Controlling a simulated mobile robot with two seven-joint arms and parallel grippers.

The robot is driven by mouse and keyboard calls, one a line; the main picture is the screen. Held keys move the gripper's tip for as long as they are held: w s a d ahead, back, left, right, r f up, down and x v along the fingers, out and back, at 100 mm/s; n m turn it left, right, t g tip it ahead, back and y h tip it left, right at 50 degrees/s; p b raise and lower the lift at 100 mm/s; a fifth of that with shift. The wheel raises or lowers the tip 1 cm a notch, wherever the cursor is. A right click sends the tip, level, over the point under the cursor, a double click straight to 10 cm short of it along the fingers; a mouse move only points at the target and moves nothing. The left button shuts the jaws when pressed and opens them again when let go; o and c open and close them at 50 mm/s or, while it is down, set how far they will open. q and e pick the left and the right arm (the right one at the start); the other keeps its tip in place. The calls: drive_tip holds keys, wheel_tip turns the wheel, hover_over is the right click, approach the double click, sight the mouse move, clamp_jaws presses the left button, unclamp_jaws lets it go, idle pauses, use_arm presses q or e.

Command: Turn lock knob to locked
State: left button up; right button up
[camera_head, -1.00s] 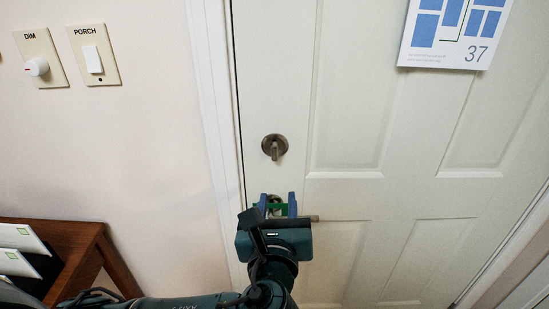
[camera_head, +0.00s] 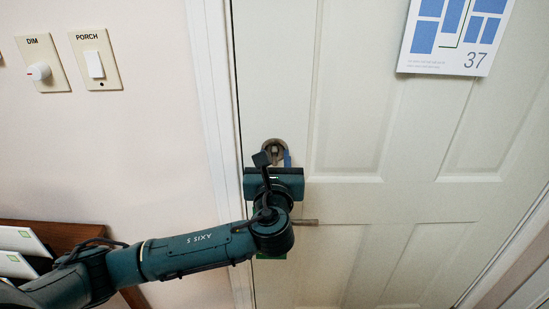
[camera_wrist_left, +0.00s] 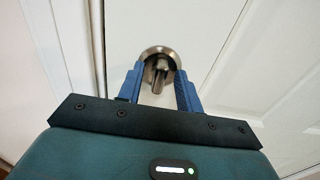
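The lock knob (camera_head: 274,146) is a round metal plate with a small thumb-turn, on the white door near its left edge. My left gripper (camera_head: 276,160) is at the knob from below and hides part of it. In the left wrist view the knob (camera_wrist_left: 160,70) has its thumb-turn pointing roughly straight down. The blue fingers of my left gripper (camera_wrist_left: 159,82) stand apart on either side of the thumb-turn. Gaps show between the fingers and the thumb-turn, so the gripper looks open. My right gripper is in neither view.
A door lever (camera_head: 306,221) sticks out to the right below the knob, partly behind my left arm. A dimmer plate (camera_head: 42,66) and a PORCH switch (camera_head: 96,63) are on the wall at left. Wooden furniture (camera_head: 65,236) stands at lower left. A calendar (camera_head: 455,38) hangs on the door.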

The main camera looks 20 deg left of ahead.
use_arm(q)
drive_tip(key=shift+c, duration=0.4)
clamp_jaws()
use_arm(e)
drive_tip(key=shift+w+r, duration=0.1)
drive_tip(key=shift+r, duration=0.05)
